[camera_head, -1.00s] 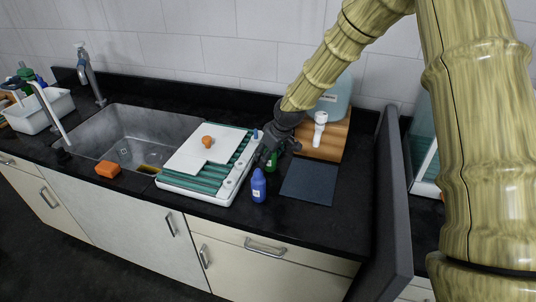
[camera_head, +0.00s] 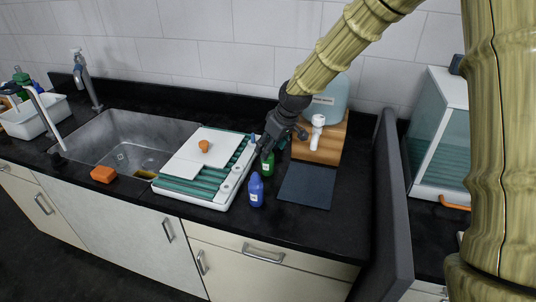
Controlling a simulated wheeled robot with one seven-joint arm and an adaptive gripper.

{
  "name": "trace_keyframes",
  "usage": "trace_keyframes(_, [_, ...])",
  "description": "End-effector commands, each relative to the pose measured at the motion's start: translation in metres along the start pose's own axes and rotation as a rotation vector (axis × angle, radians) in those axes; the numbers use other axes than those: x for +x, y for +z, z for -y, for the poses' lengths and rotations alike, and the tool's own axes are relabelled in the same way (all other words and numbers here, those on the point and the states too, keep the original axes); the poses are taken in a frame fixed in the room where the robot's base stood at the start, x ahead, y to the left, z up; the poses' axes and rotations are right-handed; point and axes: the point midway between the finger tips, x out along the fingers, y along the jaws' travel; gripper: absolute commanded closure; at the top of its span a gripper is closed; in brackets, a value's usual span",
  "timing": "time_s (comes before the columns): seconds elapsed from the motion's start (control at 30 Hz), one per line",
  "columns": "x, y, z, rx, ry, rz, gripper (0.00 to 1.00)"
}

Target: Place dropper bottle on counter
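A small green bottle (camera_head: 268,167) is upright beside the right edge of the drying rack, just below my gripper (camera_head: 267,152). My dark gripper points down at its top and partly hides it. Whether the fingers touch or grip it is too small to tell. A blue bottle (camera_head: 256,191) with a white label stands upright on the black counter (camera_head: 285,226), in front of the green one. I cannot tell for sure which of the two is the dropper bottle.
A rack with a green ribbed top and white board (camera_head: 203,140) lies left of the bottles, beside the sink (camera_head: 140,140). A dark mat (camera_head: 306,187) is to the right. A grey divider (camera_head: 391,215) edges the counter.

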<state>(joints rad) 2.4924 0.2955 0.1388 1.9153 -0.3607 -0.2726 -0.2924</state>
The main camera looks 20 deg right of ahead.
Motion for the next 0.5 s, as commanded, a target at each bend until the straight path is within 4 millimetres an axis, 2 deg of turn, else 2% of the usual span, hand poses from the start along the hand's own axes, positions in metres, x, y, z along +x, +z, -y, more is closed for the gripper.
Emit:
trace_keyframes(0.2, [-0.029, 0.000, 0.000, 0.000, 0.000, -0.002, 0.39])
trace_keyframes(0.5, [-0.050, 0.000, 0.000, 0.000, 0.000, 0.000, 0.39])
